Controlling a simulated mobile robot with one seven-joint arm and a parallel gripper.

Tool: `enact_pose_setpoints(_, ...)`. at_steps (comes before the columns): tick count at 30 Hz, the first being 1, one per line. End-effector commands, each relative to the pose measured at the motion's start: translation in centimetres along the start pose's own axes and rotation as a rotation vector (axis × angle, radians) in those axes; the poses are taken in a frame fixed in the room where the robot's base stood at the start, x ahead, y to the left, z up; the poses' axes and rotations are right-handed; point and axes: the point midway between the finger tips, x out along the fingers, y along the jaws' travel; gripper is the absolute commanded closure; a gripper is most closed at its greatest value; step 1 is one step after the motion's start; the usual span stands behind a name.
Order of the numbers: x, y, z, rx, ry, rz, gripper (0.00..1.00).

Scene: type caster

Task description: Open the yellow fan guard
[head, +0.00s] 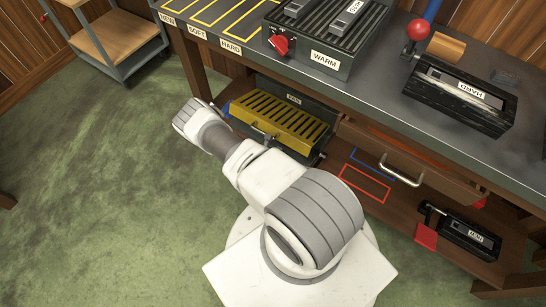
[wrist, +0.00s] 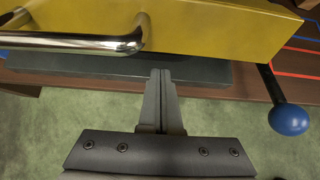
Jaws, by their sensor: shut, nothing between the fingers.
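The yellow fan guard (head: 285,122) is a slotted cover on a dark unit on the shelf under the bench. In the head view it appears lowered over that unit. Its front face (wrist: 220,30) fills the top of the wrist view, with a shiny metal bar handle (wrist: 75,43) at upper left. The handle (head: 262,134) also shows at the guard's front in the head view, partly behind my arm. My gripper (wrist: 161,74) is shut and empty, below and right of the handle's near end, apart from it. My arm hides the gripper in the head view.
A blue ball knob (wrist: 288,118) on a dark rod is right of my gripper. The bench top (head: 375,70) overhangs the shelf. A drawer with a metal handle (head: 401,172) is to the right. Green floor (head: 100,190) is free at left.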

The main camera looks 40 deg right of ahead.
Motion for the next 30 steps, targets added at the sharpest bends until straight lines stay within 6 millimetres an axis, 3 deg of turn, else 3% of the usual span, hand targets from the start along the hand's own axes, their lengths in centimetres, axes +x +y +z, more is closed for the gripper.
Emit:
enact_pose_setpoints(6,-0.7,-0.1,1.7,-0.001,0.001,-0.002,1.0)
enact_pose_setpoints(20,-0.8,-0.1,1.9,0.0,0.002,-0.002,1.0)
enact_pose_setpoints(30,-1.1,1.0,2.9,0.002,0.039,-0.001,1.0)
